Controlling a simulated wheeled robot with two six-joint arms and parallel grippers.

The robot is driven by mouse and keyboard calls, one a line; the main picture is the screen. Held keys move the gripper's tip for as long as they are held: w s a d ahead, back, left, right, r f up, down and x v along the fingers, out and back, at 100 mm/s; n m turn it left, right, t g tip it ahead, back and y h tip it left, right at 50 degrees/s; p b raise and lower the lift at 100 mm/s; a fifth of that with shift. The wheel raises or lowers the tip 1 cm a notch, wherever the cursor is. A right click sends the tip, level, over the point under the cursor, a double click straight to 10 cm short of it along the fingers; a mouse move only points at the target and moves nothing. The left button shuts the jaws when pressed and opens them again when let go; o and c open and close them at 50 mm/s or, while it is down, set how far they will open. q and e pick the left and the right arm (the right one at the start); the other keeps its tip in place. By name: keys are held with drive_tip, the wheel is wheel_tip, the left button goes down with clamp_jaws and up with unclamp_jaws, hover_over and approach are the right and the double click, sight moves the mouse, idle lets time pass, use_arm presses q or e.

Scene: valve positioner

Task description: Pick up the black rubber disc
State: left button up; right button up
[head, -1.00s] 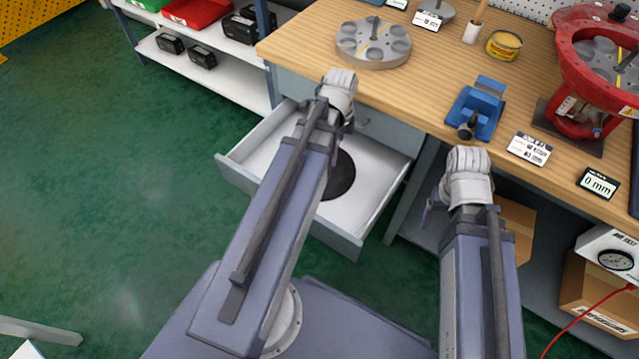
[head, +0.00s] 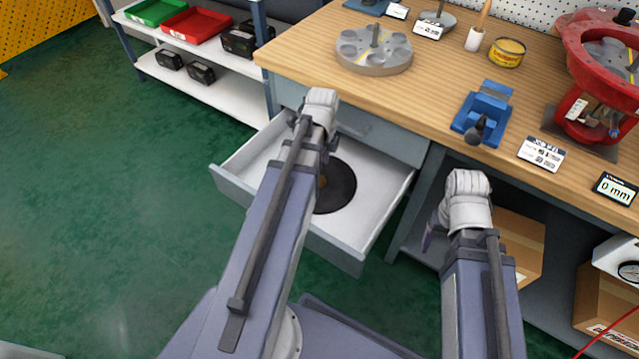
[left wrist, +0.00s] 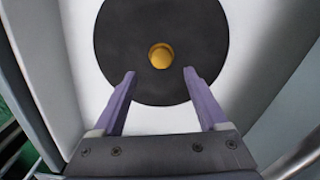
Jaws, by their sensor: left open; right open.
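The black rubber disc (head: 338,188) lies in the open white drawer (head: 375,188), partly hidden behind my left arm in the head view. In the left wrist view the disc (left wrist: 120,45) shows nearly whole, with a yellow-orange round centre (left wrist: 161,56). My left gripper (left wrist: 158,75) is open, with its two purple fingers apart and their tips over the near part of the disc. Whether they touch it I cannot tell. In the head view the left gripper's fingers are hidden by its own arm. My right gripper (head: 430,235) is open, beside the bench front, away from the disc.
The wooden bench (head: 420,95) stands over the drawer. On it are a grey round plate with holes (head: 374,60), a blue vise (head: 482,112) and a red valve body (head: 590,95). A cardboard box (head: 520,245) sits below. Green floor at left is clear.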

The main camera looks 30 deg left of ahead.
use_arm(q)
drive_tip(key=f+b, duration=0.5)
drive_tip(key=shift+w+a+f, duration=0.1)
drive_tip(key=shift+a+f, duration=0.05)
drive_tip(key=shift+a, duration=0.25)
clamp_jaws()
idle(0.4)
